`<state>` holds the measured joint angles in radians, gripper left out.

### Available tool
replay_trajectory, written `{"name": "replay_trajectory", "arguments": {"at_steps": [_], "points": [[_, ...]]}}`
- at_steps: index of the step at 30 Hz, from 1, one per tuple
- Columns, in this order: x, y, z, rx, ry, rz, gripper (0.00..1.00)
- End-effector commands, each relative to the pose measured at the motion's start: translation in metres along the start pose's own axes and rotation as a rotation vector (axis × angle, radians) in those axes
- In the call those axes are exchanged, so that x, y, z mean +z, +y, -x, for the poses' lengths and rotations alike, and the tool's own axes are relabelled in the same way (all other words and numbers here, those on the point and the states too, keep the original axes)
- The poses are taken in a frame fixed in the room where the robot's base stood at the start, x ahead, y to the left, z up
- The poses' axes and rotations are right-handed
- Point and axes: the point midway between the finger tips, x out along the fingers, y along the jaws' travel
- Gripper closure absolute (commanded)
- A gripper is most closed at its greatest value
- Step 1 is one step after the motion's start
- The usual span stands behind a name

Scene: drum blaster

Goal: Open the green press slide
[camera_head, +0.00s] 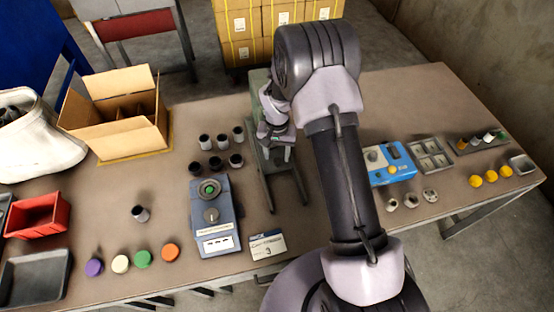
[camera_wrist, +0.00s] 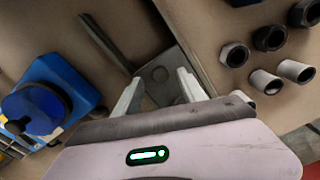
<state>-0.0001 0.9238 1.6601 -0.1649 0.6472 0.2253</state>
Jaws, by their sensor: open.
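The green press (camera_head: 258,82) stands at the middle of the table, its grey-green frame partly hidden behind my arm. Dark rails (camera_head: 264,190) run from it toward the table's front. My gripper (camera_head: 280,152) is over the press, pointing down. In the wrist view my gripper (camera_wrist: 160,92) is open, with its two pale fingers apart and nothing seen held between them.
Several dark cylinders (camera_head: 215,163) stand left of the press. A blue-grey box with a green button (camera_head: 213,215) is at front left, near a white label card (camera_head: 268,245). A blue device (camera_head: 388,163) is right of my arm. A cardboard box (camera_head: 130,138) stands farther left.

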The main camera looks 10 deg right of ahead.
Motion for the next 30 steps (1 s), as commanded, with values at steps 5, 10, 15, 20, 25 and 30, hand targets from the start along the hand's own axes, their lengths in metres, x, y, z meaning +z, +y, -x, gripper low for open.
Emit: {"name": "replay_trajectory", "arguments": {"at_steps": [5, 10, 15, 20, 25, 30], "points": [[0.0, 0.0, -0.023, 0.0, 0.0, 0.001, 0.52], [0.0, 0.0, -0.027, 0.0, 0.0, 0.0, 0.52], [0.0, 0.0, -0.026, 0.0, 0.0, 0.0, 0.53], [0.0, 0.0, -0.026, 0.0, 0.0, 0.0, 0.85], [0.0, 0.0, -0.026, 0.0, 0.0, 0.0, 1.0], [0.0, 0.0, -0.026, -0.001, 0.0, 0.0, 1.0]]}}
